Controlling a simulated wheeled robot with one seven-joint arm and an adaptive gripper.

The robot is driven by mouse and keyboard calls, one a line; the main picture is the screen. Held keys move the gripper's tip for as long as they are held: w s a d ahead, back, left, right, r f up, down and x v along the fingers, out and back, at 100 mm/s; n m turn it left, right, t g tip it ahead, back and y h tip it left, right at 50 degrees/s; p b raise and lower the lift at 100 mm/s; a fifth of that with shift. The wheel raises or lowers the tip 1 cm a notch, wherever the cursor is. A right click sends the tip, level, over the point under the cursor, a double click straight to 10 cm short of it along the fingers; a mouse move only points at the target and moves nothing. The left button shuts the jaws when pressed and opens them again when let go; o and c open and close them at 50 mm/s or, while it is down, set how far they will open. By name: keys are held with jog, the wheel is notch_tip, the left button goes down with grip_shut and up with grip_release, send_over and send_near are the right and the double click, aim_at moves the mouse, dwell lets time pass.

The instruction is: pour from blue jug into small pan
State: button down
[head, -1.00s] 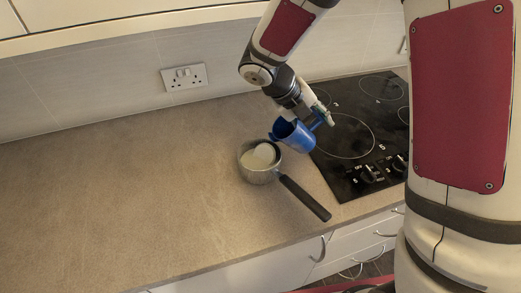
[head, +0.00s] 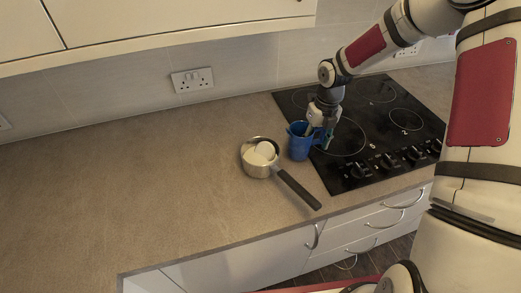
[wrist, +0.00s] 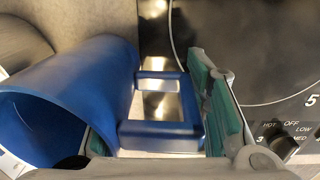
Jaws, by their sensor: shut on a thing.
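The blue jug (head: 299,148) is roughly upright, just right of the small pan and at the hob's left edge. Whether its base touches the worktop is hard to tell. My gripper (head: 320,132) is shut on the jug's handle, which shows between the green finger pads in the wrist view (wrist: 165,128). The small metal pan (head: 250,170) stands on the worktop, its dark handle pointing to the front right. White rounded contents (head: 262,152) lie in the pan. In the wrist view the jug's mouth faces the lower left, and no contents are clear inside.
The black hob (head: 405,118) with front knobs lies right of the jug. The worktop (head: 130,190) left of the pan is clear. Wall cupboards (head: 170,25) hang above the back, and a socket (head: 192,80) is on the wall.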

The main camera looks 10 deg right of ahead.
jog(key=shift+a, duration=0.1)
dwell(0.3)
jog(key=shift+r+p, duration=0.5)
jog(key=shift+r, duration=1.05)
